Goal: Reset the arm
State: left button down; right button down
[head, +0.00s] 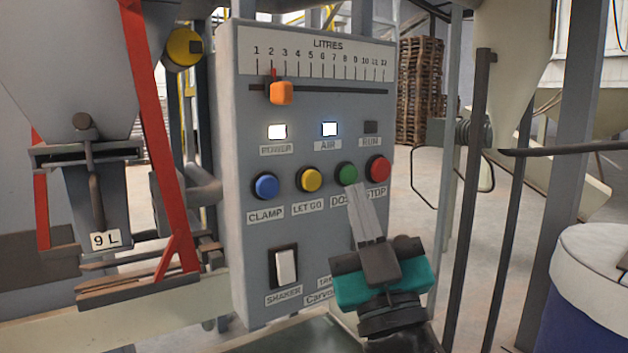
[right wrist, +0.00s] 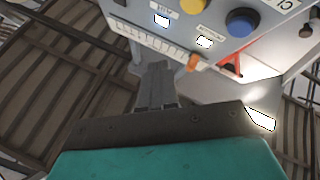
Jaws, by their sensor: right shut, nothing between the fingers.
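My right gripper (head: 366,213) is shut and empty in front of the lower right of the grey control panel (head: 240,190). Its fingertips point up and lie just below the green button (head: 346,174) in the picture, over part of the DOSE label. I cannot tell whether they touch the panel. In the right wrist view the shut fingers (right wrist: 157,85) show with the panel upside down beyond them. My left gripper does not show.
The panel has an orange slider (head: 281,92) near 2, blue (head: 265,186), yellow (head: 309,179) and red (head: 377,169) buttons, and a shaker switch (head: 286,265). POWER and AIR lamps are lit. A hopper (head: 70,70) stands left, a blue drum (head: 585,310) right.

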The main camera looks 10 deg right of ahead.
dwell(0.3)
notch_tip(320, 180, down, 25)
jog(key=w+d+g+p, duration=0.1)
jog(key=w+g+p, duration=0.1)
jog(key=g, duration=0.6)
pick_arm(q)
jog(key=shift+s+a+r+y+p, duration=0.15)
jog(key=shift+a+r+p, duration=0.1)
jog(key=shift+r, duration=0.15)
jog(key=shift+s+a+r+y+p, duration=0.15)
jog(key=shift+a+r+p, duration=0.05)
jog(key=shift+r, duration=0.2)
pick_arm(e)
jog(key=s+d+f+g, duration=0.1)
jog(key=s+f+g, duration=0.3)
jog(key=s+f, duration=0.4)
jog(key=s+d+f+m+g+y, duration=0.1)
jog(key=s+f+g, duration=0.2)
jog(key=s+f, duration=0.4)
notch_tip(320, 180, down, 8)
jog(key=shift+s+r+m+g, duration=0.25)
jog(key=shift+s+m+g, duration=0.05)
jog(key=shift+s+g, duration=0.1)
jog(key=shift+w+d, duration=0.1)
